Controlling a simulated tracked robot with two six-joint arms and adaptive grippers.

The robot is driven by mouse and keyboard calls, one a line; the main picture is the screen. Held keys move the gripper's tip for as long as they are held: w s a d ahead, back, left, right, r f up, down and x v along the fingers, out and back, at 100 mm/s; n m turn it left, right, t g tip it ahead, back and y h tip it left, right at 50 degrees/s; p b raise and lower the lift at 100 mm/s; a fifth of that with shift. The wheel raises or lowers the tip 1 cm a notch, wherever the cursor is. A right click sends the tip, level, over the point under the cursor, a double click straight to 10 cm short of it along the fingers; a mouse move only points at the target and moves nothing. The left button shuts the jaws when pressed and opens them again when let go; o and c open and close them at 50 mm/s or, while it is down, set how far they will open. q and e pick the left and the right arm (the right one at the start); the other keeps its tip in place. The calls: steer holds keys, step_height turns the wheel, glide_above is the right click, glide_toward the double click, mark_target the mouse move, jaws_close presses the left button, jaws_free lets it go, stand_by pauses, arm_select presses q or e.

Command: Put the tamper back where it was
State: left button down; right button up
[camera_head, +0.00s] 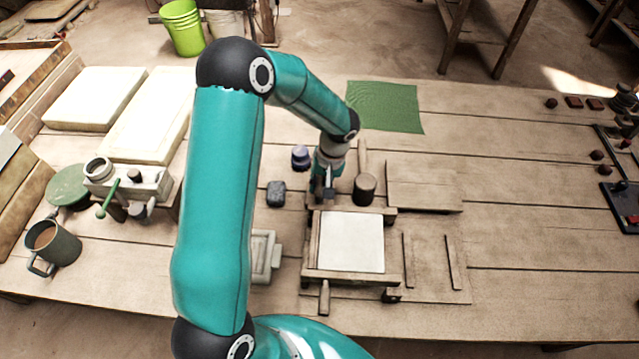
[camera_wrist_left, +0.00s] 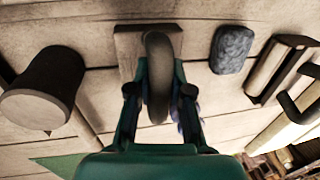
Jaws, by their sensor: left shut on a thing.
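My left gripper (camera_head: 326,186) reaches down over the middle of the table, just behind the wooden frame with the white tile. In the left wrist view its fingers (camera_wrist_left: 158,92) are shut on the tamper (camera_wrist_left: 130,45), which has a flat pale wooden block and a rounded grey handle. The handle sits between the fingers. In the head view the gripper hides most of the tamper. I cannot tell whether its block touches the tabletop. My right gripper is out of view.
A mallet (camera_head: 365,187) stands close to the right of the gripper. The tile frame (camera_head: 312,245) is in front. A green cloth (camera_head: 386,106) lies behind. The right side has free room.

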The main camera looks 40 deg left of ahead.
arm_select(q)
steer(key=c, duration=1.1)
jaws_free()
steer(key=b+v, duration=0.1)
steer(key=v, duration=1.1)
steer(key=shift+s+r, duration=0.1)
